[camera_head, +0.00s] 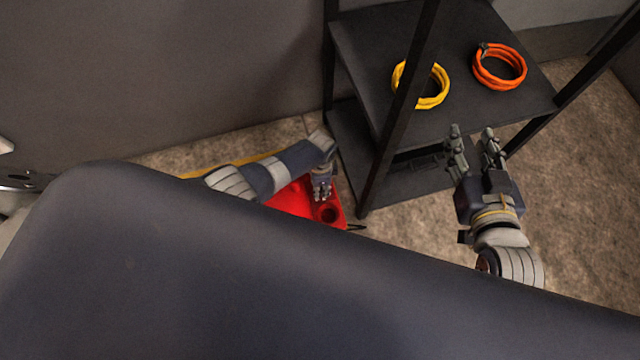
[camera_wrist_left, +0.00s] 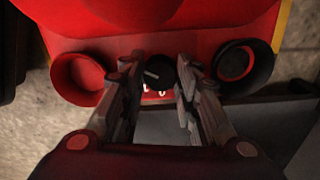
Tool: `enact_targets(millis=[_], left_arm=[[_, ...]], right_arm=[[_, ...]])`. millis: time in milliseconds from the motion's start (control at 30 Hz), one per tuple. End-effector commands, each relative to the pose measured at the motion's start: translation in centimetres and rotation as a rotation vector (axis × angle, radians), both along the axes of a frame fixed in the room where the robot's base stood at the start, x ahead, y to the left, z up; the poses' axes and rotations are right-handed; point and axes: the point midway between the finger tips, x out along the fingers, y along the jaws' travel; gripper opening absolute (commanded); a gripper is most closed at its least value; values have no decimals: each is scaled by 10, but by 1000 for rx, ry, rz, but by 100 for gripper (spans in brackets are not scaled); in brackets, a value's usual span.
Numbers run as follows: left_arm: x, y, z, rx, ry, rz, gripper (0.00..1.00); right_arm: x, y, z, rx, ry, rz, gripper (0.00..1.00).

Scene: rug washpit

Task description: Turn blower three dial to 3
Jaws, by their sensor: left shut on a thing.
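The red blower (camera_head: 290,203) sits on the floor left of the black shelf, partly hidden by my left arm and a dark surface in front. Its black dial (camera_wrist_left: 159,72) has a pale pointer line and shows between the fingers of my left gripper (camera_wrist_left: 157,78). That gripper is shut on the dial; it also shows low over the blower in the head view (camera_head: 321,188). White marks sit just below the dial, too small to read. My right gripper (camera_head: 473,137) is open and empty, in front of the shelf.
The black shelf (camera_head: 370,60) holds a yellow coil (camera_head: 434,99) and an orange coil (camera_head: 520,66). Two round ports flank the dial, a red one (camera_wrist_left: 62,75) and a black one (camera_wrist_left: 262,68). Bare floor (camera_head: 575,150) lies right of the shelf.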

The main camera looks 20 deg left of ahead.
Motion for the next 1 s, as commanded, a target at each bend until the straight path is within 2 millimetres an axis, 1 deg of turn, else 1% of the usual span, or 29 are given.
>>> enact_targets(millis=[67,100,567,767,1000], left_arm=[[-1,0,-1,0,2,-1,6],[-1,0,-1,0,2,-1,38],[0,0,3,0,-1,0,39],[1,0,18,-2,-3,1,39],[1,0,47,-1,-3,0,39]], right_arm=[[0,0,0,0,0,0,39],[0,0,0,0,0,0,39],[-1,0,-1,-2,4,2,39],[0,0,-1,-1,2,1,39],[0,0,0,0,1,1,39]])
